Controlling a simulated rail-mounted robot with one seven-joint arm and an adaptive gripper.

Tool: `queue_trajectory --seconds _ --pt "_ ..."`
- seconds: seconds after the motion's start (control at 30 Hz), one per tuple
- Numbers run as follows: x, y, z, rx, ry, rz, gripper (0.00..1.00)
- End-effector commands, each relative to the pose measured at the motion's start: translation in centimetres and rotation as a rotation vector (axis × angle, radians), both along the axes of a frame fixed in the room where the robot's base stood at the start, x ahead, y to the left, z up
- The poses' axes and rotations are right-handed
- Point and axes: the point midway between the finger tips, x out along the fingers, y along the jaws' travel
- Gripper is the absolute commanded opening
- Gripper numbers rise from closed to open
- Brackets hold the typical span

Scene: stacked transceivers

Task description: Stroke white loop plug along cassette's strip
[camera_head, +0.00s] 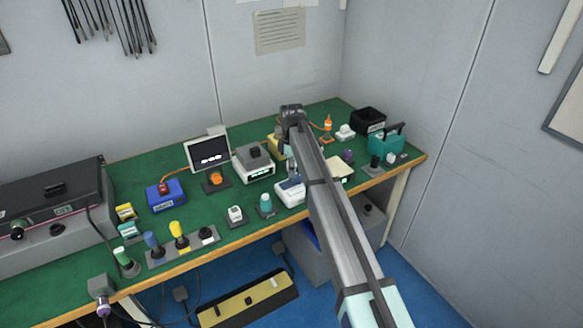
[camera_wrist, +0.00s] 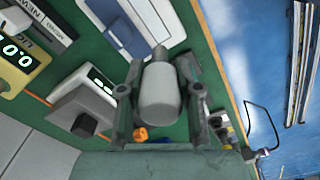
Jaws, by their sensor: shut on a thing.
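My gripper (camera_wrist: 160,72) is shut on a pale grey-white plug (camera_wrist: 159,95), with one finger on either side of it. The plug has a narrower grey tip pointing to the top of the wrist view. A white casing with a blue panel, which looks like the cassette (camera_wrist: 163,17), lies just beyond the tip. A dark slot with a pale piece shows on it; I cannot tell whether the plug touches it. In the head view the cassette (camera_head: 290,193) sits near the bench's front edge, below my gripper (camera_head: 291,172). The plug is not clear there.
A grey device with a display (camera_head: 254,163) stands behind left of the cassette. A teal plug (camera_head: 265,204) and a white plug (camera_head: 235,215) stand on dark bases to its left. A teal box (camera_head: 386,142) and black bin (camera_head: 368,121) stand at the right. The bench's wooden front edge (camera_head: 215,247) is close.

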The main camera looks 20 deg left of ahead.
Motion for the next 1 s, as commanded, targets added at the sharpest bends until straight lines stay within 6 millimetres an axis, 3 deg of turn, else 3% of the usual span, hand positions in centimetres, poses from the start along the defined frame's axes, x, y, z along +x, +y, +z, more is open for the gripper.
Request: queue_trajectory --seconds 0.5,1.0 --pt "0.0 0.0 -5.3 0.000 0.000 0.000 0.00" --pt "0.0 0.0 -5.3 0.000 0.000 0.000 0.00"
